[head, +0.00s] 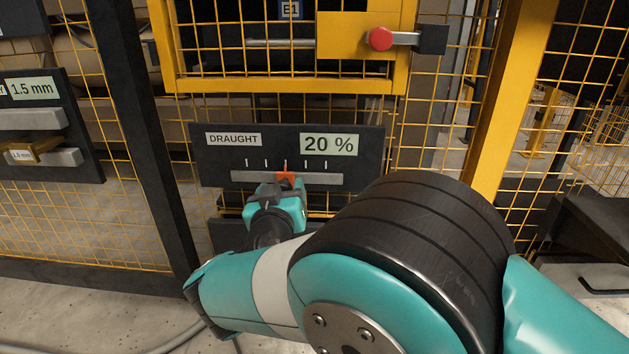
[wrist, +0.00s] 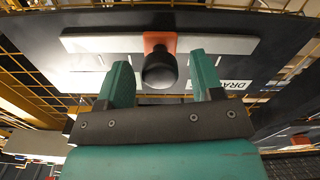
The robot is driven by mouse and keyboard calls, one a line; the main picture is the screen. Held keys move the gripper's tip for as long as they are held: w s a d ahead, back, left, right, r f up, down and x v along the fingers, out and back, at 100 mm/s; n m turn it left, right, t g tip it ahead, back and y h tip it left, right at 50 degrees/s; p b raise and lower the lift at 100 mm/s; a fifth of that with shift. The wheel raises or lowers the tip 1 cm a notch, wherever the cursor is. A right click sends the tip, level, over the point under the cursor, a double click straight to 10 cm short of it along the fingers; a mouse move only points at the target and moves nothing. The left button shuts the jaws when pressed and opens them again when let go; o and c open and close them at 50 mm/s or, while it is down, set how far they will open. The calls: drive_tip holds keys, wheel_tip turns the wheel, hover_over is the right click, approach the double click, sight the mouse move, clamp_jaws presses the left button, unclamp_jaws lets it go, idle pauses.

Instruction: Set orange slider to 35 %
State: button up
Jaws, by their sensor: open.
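The orange slider (head: 286,176) sits on a pale horizontal track (head: 245,177) on the dark DRAUGHT panel, in line with the middle tick mark. The panel's display (head: 330,144) reads 20 %. In the wrist view, the orange slider (wrist: 160,38) carries a round black knob (wrist: 159,71). My gripper (wrist: 160,60) is open, with one finger on each side of the knob and a visible gap to both. In the head view, my gripper (head: 278,187) is right in front of the slider and hides the knob and part of the track.
Above the panel is a yellow-framed mesh door with a red-knobbed latch (head: 380,39). At the left, a dark panel with a 1.5 mm label (head: 32,88) carries another slider (head: 40,150). Yellow mesh fencing and posts surround the panel.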

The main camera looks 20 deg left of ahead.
drive_tip(key=shift+b+x, duration=0.3)
drive_tip(key=shift+x, duration=1.05)
